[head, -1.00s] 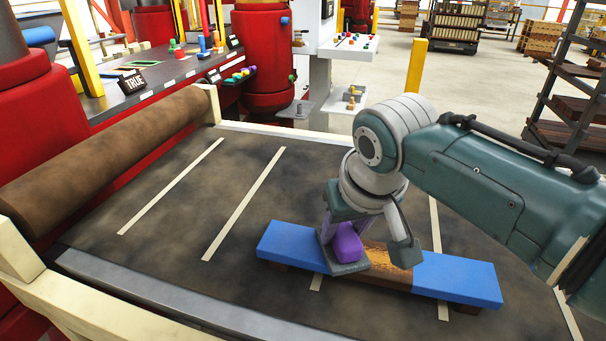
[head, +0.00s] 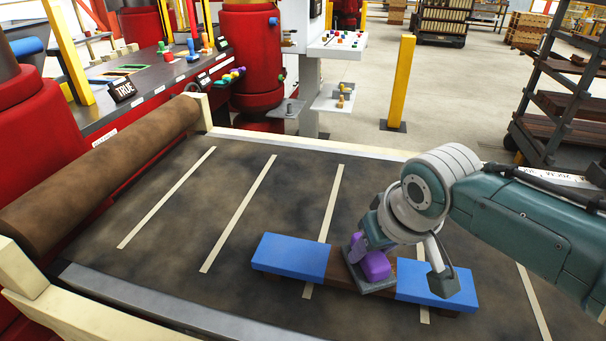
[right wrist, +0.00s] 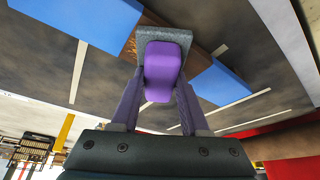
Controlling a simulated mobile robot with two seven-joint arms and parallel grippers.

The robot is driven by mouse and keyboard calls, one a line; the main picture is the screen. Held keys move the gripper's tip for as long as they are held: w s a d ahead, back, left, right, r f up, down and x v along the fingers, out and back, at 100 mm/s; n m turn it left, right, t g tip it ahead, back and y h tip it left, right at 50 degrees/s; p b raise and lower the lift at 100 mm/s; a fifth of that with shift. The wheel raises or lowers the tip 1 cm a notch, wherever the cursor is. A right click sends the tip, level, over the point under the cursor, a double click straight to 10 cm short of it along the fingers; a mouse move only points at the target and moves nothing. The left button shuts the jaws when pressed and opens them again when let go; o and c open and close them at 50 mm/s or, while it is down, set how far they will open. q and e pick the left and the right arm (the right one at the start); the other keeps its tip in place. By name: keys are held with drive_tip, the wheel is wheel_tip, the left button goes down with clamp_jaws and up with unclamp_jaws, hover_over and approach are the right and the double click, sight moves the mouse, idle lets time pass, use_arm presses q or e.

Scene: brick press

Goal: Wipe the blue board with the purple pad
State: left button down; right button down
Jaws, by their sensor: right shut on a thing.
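The blue board (head: 290,254) lies flat across the dark conveyor belt. Both its ends are blue and its middle band is brown. The purple pad (head: 376,266) has a flat grey base, which sits tilted on or just above the right part of the brown band; I cannot tell if it touches. My right gripper (head: 365,244) is shut on the purple pad from above. The right wrist view shows the pad (right wrist: 164,68) between the two fingers, with blue board (right wrist: 92,22) on both sides. The pad hides part of the band. My left gripper is out of view.
The belt (head: 200,245) has pale cross stripes and is bare left of the board. A brown roller (head: 100,170) and pale frame rails border it. A red-sided console (head: 150,95), a yellow post (head: 400,80) and a dark shelf rack (head: 565,100) stand beyond.

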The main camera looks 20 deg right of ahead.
sight(395, 274)
drive_tip(key=shift+s+d+f, duration=0.1)
drive_tip(key=shift+s+d, duration=0.2)
drive_tip(key=shift+d, duration=0.15)
drive_tip(key=shift+s+d+p, duration=0.75)
drive_tip(key=shift+d+p, duration=0.2)
drive_tip(key=shift+d, duration=0.15)
drive_tip(key=shift+s+d, duration=0.25)
drive_tip(key=shift+d, duration=0.15)
wheel_tip(395, 274, up, 6)
drive_tip(key=p, duration=0.6)
drive_tip(key=shift+p, duration=0.3)
drive_tip(key=shift+w+a, duration=0.1)
